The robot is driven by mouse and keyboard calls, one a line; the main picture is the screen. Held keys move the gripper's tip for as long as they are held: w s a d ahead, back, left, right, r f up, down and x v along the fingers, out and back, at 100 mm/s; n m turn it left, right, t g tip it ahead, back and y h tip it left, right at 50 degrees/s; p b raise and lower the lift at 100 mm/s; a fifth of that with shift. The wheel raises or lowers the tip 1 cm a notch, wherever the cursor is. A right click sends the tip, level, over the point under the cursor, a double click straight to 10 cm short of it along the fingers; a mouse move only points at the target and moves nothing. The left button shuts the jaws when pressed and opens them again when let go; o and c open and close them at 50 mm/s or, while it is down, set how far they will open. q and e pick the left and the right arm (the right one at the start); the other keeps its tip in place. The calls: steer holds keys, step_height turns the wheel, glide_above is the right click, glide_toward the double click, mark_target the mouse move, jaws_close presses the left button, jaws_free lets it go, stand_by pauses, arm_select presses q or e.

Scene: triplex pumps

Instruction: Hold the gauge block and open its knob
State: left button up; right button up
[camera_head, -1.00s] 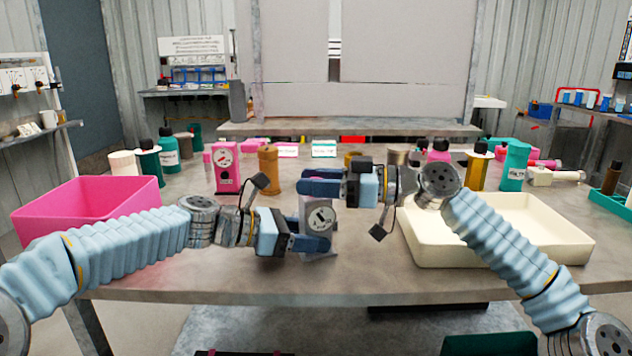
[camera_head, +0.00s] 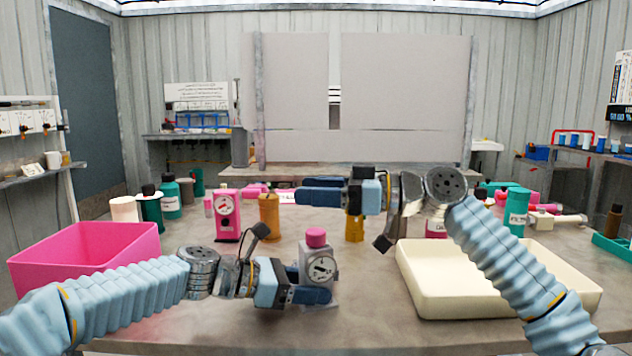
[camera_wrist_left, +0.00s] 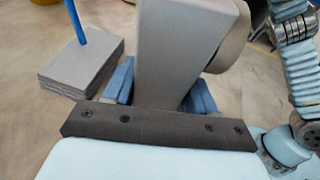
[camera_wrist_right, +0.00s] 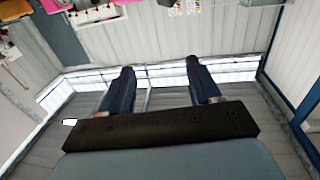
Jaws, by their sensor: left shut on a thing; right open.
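The grey gauge block (camera_head: 317,270) stands upright near the front of the table, with a round white dial facing my head camera and a pink knob (camera_head: 316,237) on top. My left gripper (camera_head: 312,295) is shut on its lower part. In the left wrist view the grey block (camera_wrist_left: 178,50) sits between the blue fingers, with the side of its dial housing at right; the knob is out of that view. My right gripper (camera_head: 305,190) is open and empty, above and behind the knob and apart from it. The right wrist view shows nothing between its fingers (camera_wrist_right: 160,90).
A pink bin (camera_head: 85,260) stands at left and a cream tray (camera_head: 500,305) at right. Behind are a pink gauge block (camera_head: 227,215), an orange-brown bottle (camera_head: 269,217) and several other bottles. A grey slab with a blue rod (camera_wrist_left: 82,68) shows in the left wrist view.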

steer(key=shift+r, duration=1.2)
